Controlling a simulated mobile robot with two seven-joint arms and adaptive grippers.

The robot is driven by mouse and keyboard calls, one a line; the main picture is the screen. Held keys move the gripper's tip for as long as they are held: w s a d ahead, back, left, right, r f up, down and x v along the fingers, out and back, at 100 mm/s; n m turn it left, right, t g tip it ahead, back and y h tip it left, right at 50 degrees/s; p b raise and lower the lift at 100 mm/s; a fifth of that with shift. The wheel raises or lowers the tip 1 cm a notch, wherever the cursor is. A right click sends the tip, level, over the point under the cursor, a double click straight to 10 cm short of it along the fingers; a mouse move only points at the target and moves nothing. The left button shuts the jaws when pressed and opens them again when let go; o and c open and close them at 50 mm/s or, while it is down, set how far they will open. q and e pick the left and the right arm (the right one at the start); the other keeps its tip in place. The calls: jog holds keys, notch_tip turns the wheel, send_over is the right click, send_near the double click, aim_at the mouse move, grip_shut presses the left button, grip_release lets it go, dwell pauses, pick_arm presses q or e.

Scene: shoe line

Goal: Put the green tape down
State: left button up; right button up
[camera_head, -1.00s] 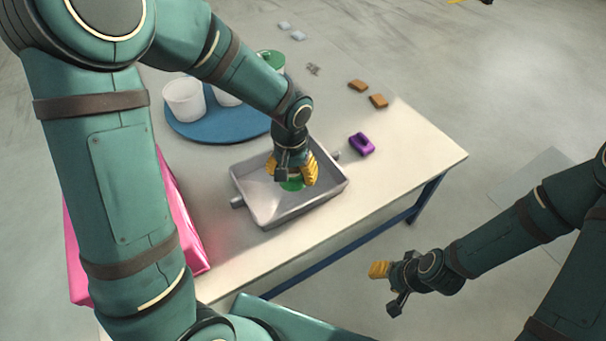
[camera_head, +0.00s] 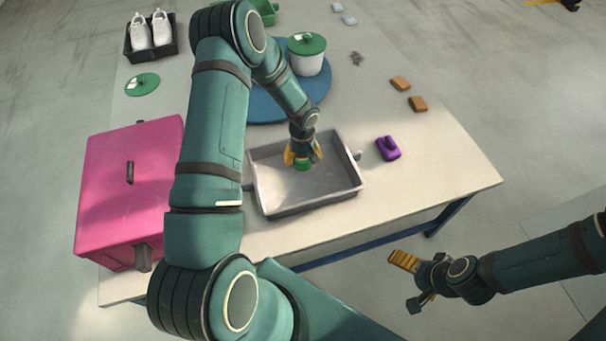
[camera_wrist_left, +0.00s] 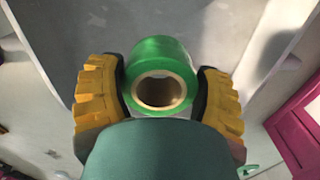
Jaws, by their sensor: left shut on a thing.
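The green tape (camera_head: 303,166) is a roll with a brown core, held between the yellow fingers of my left gripper (camera_head: 303,160). In the left wrist view the tape roll (camera_wrist_left: 160,60) sits between both fingers of the left gripper (camera_wrist_left: 160,90), its core hole facing the camera. In the head view the gripper and tape are over the back part of the grey tray (camera_head: 310,207). I cannot tell whether the tape touches the tray floor. My right gripper (camera_head: 408,282) is open and empty, beyond the table's front edge.
A pink box (camera_head: 120,205) stands left of the tray. Behind is a blue round board (camera_head: 262,105) with a green-lidded white pot (camera_head: 307,60). A purple object (camera_head: 388,149) and brown blocks (camera_head: 400,83) lie right. White shoes (camera_head: 150,30) are at the far left. The table's right front is clear.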

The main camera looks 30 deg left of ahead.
aim_at(303, 178)
pick_arm(q)
notch_tip(303, 178, down, 8)
jog(key=shift+f+b, duration=0.1)
jog(key=shift+b, duration=0.55)
jog(key=shift+d, duration=0.1)
jog(key=shift+f, duration=0.1)
jog(key=o, duration=1.2)
